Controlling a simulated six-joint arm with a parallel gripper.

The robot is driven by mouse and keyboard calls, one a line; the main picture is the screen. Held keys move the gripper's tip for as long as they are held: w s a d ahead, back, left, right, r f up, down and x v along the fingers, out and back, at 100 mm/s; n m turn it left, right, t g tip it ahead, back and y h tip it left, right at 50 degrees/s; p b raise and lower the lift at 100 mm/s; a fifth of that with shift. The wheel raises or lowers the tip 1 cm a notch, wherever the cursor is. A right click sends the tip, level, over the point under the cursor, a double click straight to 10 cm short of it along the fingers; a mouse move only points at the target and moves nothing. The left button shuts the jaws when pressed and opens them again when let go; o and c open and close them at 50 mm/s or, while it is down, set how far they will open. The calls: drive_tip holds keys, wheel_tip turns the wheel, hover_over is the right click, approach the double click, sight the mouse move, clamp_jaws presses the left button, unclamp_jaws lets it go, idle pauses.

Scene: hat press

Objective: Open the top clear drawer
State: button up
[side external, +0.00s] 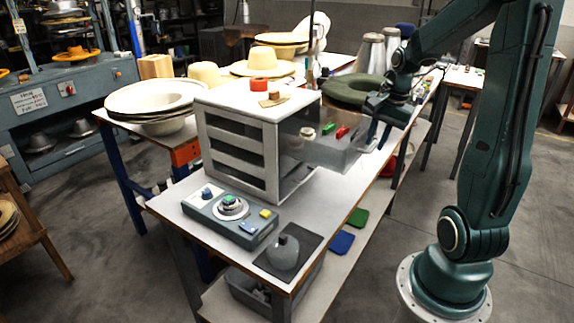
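The drawer cabinet (240,147) is a white-topped box with dark slots on its side, standing on the white table. The top clear drawer (322,150) is smoky and see-through. It sticks well out of the cabinet toward the right, toward my arm. Through its walls I see a red block (342,131), a green block (328,129) and a pale round piece (307,133). My gripper (385,112) is at the drawer's outer front end, pointing down. Its fingertips and any handle there are too small and dark to tell whether it is open or shut.
A control box (230,214) and a grey kettle-like object (284,251) stand on the table's near end.

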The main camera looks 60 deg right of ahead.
drive_tip(key=shift+r, duration=0.1)
wheel_tip(320, 180, up, 13)
drive_tip(key=s, duration=0.2)
drive_tip(key=shift+s+r, duration=0.2)
drive_tip(key=shift+s, duration=0.1)
idle(0.4)
drive_tip(key=shift+a, duration=0.1)
drive_tip(key=w+a+n+t, duration=0.1)
drive_tip(key=w+a+n, duration=0.1)
drive_tip(key=a+n, duration=0.8)
drive_tip(key=s+a+f+n+t, duration=0.1)
drive_tip(key=s+a+f+n, duration=0.1)
drive_tip(key=a, duration=0.5)
drive_tip(key=s+a+f+n+t, duration=0.1)
drive_tip(key=s+a+f+n, duration=0.1)
drive_tip(key=a+n, duration=0.3)
drive_tip(key=shift+s+a+f+n, duration=0.25)
drive_tip(key=shift+s+a+n, duration=0.15)
drive_tip(key=shift+s+a, duration=0.6)
